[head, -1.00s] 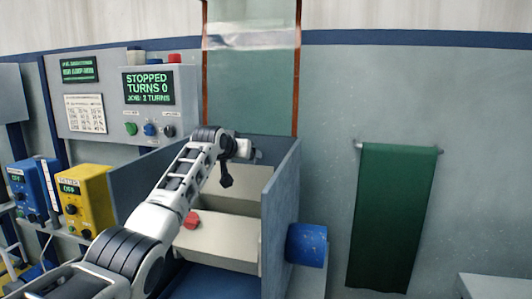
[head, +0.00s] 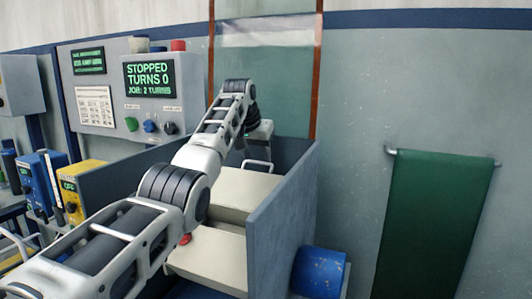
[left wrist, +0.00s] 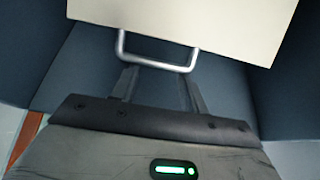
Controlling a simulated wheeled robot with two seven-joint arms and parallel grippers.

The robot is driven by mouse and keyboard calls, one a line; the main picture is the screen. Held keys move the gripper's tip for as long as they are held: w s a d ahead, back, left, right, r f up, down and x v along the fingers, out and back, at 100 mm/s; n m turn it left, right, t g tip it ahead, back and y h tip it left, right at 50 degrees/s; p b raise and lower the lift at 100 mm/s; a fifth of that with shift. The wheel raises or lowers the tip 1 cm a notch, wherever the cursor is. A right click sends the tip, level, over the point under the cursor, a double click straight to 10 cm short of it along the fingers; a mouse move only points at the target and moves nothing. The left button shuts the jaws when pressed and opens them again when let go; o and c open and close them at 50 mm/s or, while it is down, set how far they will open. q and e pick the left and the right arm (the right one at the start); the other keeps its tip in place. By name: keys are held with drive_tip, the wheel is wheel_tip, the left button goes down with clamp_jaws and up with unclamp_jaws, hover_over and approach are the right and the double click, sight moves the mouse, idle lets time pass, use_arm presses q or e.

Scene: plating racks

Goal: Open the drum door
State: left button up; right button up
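The cream drum (head: 215,248) sits between blue-grey side walls, with faceted panels facing me. A metal bar handle (head: 258,163) stands at the far upper edge of its top panel. In the left wrist view the handle (left wrist: 155,64) is a U-shaped bar on the cream panel (left wrist: 190,18). My left gripper (left wrist: 158,84) is open, its two dark fingers apart, with the handle just beyond the fingertips; I cannot tell whether they touch. In the head view my left gripper (head: 246,155) is small, beside the handle. My right gripper is not in view.
The right side wall (head: 283,220) stands close to the arm. A red knob (head: 185,239) is partly hidden by my arm. A blue cylinder (head: 320,272) is outside the wall. A green cloth (head: 435,220) hangs right.

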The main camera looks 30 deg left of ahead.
use_arm(q)
drive_tip(key=o, duration=0.5)
drive_tip(key=shift+s+d+f, duration=0.1)
drive_tip(key=shift+s+d, duration=0.1)
drive_tip(key=o, duration=0.4)
drive_tip(key=shift+f, duration=0.1)
drive_tip(key=shift+c, duration=0.2)
drive_tip(key=shift+w+d, duration=0.2)
drive_tip(key=b+v, duration=0.2)
drive_tip(key=v, duration=1.3)
drive_tip(key=shift+s+r, duration=0.25)
drive_tip(key=shift+r, duration=0.1)
